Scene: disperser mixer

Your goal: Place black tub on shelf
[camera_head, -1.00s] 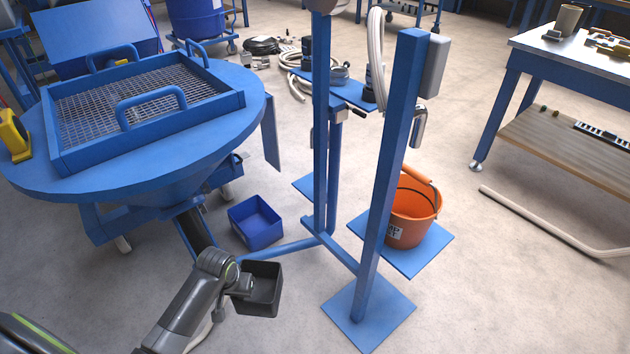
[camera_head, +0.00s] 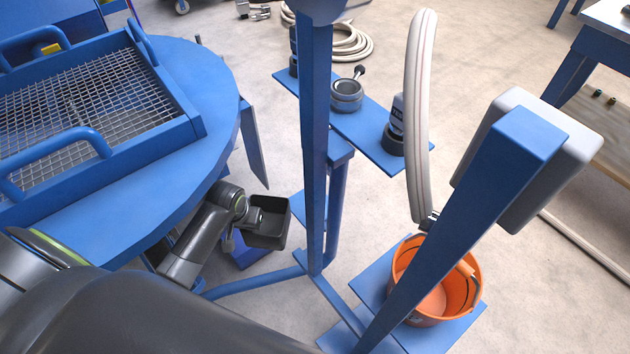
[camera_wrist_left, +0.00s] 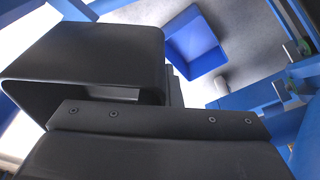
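The black tub (camera_head: 270,232) is a small open box, held up in the air left of the blue upright post in the head view. My left gripper (camera_head: 252,216) is at its left side and appears shut on its wall. In the left wrist view the tub (camera_wrist_left: 95,55) fills the upper left, against the dark gripper body; the fingertips are hidden. A blue shelf plate (camera_head: 365,145) on the stand is to the right of the tub, behind the post. It carries a dark round fitting (camera_head: 346,96) and dark bottle-like items. My right gripper is not in view.
The blue post (camera_head: 316,150) stands between tub and shelf. An orange bucket (camera_head: 435,285) sits on a lower plate at right, near a slanted blue column (camera_head: 460,220) and a pale hose (camera_head: 420,110). A blue round table (camera_head: 190,130) is at left. A blue bin (camera_wrist_left: 195,42) is on the floor.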

